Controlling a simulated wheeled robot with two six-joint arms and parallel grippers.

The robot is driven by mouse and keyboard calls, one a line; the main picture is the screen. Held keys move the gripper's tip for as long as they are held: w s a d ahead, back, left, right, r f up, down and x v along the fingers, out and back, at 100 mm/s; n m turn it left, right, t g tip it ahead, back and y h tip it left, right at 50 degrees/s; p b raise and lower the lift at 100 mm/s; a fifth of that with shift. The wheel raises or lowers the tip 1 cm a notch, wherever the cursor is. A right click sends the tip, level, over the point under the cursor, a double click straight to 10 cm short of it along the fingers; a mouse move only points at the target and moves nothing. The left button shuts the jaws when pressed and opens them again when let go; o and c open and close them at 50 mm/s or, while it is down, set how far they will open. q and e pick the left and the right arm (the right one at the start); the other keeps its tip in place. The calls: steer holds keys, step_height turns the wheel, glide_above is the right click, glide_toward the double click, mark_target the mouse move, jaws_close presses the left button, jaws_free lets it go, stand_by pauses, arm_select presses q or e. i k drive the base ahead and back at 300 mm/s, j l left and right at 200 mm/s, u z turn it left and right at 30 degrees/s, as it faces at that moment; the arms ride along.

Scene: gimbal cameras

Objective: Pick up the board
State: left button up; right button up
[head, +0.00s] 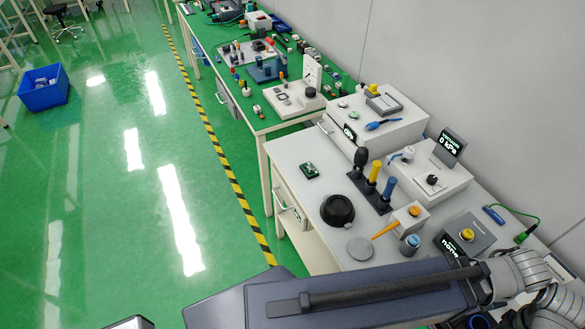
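A small green circuit board (309,171) with dark and light parts on it lies flat on the grey-white top of the near workbench (285,151), close to its left edge. Nothing touches it, and open tabletop surrounds it. Neither of my grippers shows in the head view. A large dark link and grey joints of mine cross the bottom and the lower right corner, and they hide the near end of the bench.
Near the board stand a black round dish (337,210), a grey disc (360,249), a rack with coloured-handled tools (372,188) and a white vacuum unit (430,172). A cluttered green bench (259,120) adjoins behind. The green floor at left is mostly clear, with a blue bin (44,88).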

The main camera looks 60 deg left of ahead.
mark_target(308, 169)
steer(key=u, duration=2)
steer(key=j+z, duration=0.2)
steer(key=z, duration=0.2)
steer(key=j+z, duration=0.2)
steer(key=z, duration=0.2)
steer(key=j+z, duration=0.15)
steer(key=z, duration=0.25)
steer(key=k+j+z, duration=0.25)
steer(key=j, duration=0.25)
steer(key=k+j+z, duration=0.2)
steer(key=j, duration=0.3)
steer(key=k+j+z, duration=0.25)
steer(key=k+j, duration=0.7)
steer(key=j, duration=0.25)
